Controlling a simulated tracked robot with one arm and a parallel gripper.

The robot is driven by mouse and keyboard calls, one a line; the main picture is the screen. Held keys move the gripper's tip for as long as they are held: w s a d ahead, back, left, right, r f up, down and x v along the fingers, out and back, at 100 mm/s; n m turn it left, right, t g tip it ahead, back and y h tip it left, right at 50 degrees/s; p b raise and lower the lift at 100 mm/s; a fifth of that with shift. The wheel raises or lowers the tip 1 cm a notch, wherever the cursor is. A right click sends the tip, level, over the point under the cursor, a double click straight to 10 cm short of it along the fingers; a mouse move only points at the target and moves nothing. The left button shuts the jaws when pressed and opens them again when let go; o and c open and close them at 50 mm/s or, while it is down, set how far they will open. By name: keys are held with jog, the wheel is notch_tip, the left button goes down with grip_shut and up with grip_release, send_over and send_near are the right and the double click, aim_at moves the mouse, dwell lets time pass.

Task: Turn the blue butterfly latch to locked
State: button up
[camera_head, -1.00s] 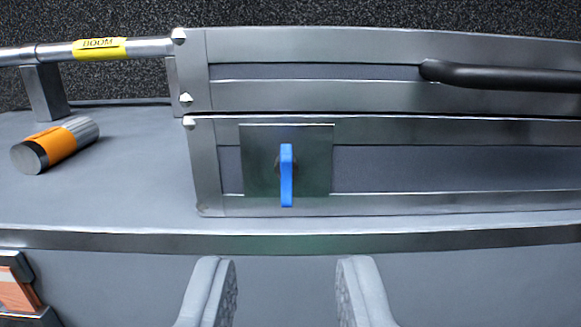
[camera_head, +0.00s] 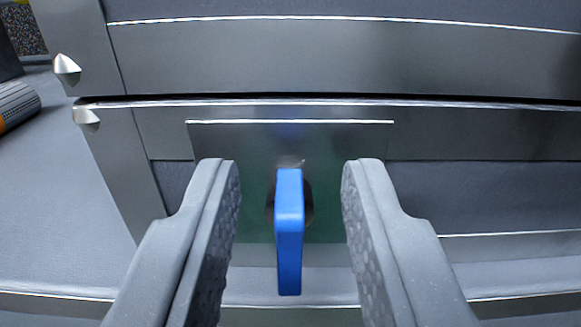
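The blue butterfly latch (camera_head: 289,230) is on a metal plate (camera_head: 335,150) on the front of the lower case. Its handle stands upright, long side vertical, with a dark round hub behind it. My gripper (camera_head: 290,185) is open, with one grey finger on each side of the blue handle. A clear gap shows between the handle and each finger, so neither touches it in this view. The lower ends of the fingers run out of the picture.
The lid (camera_head: 330,55) of the case is above the latch, with a thin dark seam below it. Pointed metal studs (camera_head: 67,67) stick out at the left corner. A grey and orange cylinder (camera_head: 16,104) lies at the far left on the grey surface (camera_head: 50,200).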

jog(key=shift+w, duration=0.1)
grip_shut()
jog(key=shift+d+m, duration=0.1)
jog(key=shift+m, duration=0.2)
jog(key=m, duration=0.3)
jog(key=shift+d+f+m, duration=0.2)
jog(key=shift+d+m, duration=0.05)
jog(key=shift+m, duration=0.15)
jog(key=m, duration=0.2)
jog(key=m+b, duration=0.1)
jog(key=shift+d+f+m, duration=0.2)
jog(key=shift+f+m, duration=0.05)
jog(key=shift+m, duration=0.05)
jog(key=m+b, duration=0.2)
jog(key=m, duration=0.1)
jog(key=f+m+b, duration=0.1)
jog(key=m, duration=0.1)
jog(key=shift+d+b, duration=0.25)
jog(key=shift+b, duration=0.15)
jog(key=m+b, duration=0.4)
jog(key=m, duration=0.1)
jog(key=shift+d+f, duration=0.1)
jog(key=shift+f, duration=0.2)
